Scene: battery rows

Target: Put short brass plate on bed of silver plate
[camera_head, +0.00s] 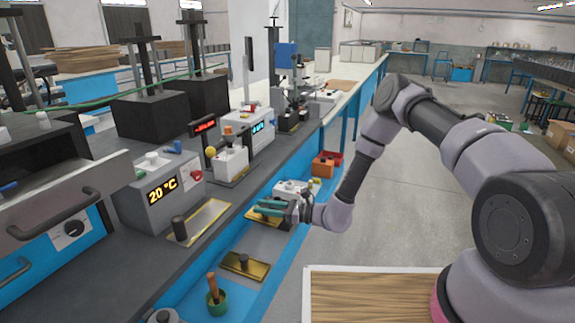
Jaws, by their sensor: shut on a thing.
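My gripper (266,208) reaches in from the right over the blue lower shelf, its teal fingers pointing left. It is shut on a small brass plate (256,218), which shows just below the fingers; the grip itself is mostly hidden. Whether this plate touches the shelf I cannot tell. A second brass plate (258,271) with a dark knob lies on the shelf nearer to me. A pale, silvery plate with a brass-coloured edge (208,217) lies on the grey bench at the left, with a black knob standing at its near end.
A grey box reading 20 °C (160,196) stands behind the silvery plate. A green pot with a wooden-handled tool (217,300) stands on the shelf's near end. White devices (231,162) line the bench.

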